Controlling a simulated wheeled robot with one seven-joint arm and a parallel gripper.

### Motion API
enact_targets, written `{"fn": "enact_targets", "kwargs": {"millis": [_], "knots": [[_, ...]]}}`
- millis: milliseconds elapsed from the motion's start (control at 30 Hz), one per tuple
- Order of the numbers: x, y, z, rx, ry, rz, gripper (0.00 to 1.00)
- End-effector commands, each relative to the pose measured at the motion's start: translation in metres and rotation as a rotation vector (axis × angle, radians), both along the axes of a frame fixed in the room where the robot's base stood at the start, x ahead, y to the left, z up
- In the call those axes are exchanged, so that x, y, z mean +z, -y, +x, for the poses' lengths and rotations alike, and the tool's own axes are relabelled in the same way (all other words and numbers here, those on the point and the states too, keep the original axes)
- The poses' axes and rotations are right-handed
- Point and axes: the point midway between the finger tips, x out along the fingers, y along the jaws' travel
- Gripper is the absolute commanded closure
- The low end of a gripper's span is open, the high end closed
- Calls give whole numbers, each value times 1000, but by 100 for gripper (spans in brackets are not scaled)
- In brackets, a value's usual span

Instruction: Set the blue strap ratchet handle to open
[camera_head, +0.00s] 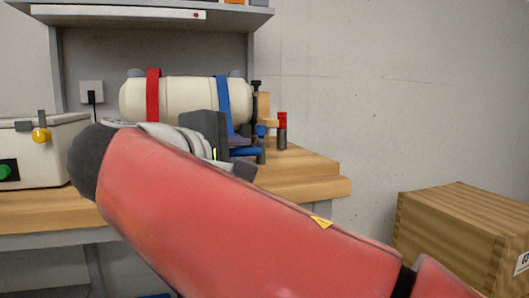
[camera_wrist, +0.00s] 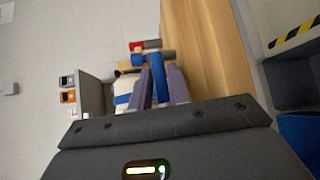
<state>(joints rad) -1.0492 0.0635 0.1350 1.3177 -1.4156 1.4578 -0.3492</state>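A cream cylinder (camera_head: 185,100) lies on the wooden bench with a red strap (camera_head: 153,95) and a blue strap (camera_head: 223,92) around it. The blue strap's ratchet handle (camera_head: 246,152) shows low at the cylinder's right end, partly behind my gripper. My dark grey gripper (camera_head: 240,141) is at this handle, its fingers pointing right. In the wrist view, the purple-grey fingers (camera_wrist: 160,82) stand on either side of the blue handle (camera_wrist: 158,70), which fills much of the gap. Whether they press on it is unclear. The handle's angle is hard to judge.
A red-topped post (camera_head: 282,130) and a wooden upright stand right of the cylinder on the bench (camera_head: 300,170). A white box (camera_head: 60,150) with a green button and yellow knob is at left. A shelf (camera_head: 150,14) hangs above. A wooden crate (camera_head: 450,230) is at right.

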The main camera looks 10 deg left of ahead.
Motion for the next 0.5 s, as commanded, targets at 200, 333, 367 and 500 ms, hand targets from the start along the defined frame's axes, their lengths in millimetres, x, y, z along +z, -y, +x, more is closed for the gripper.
{"fn": "enact_targets", "kwargs": {"millis": [200,333,367,500], "knots": [[0,0,0,0,0,0,100],[0,0,0,0,-1,0,100],[0,0,0,0,-1,0,100],[2,0,0,0,-7,-3,100]]}}
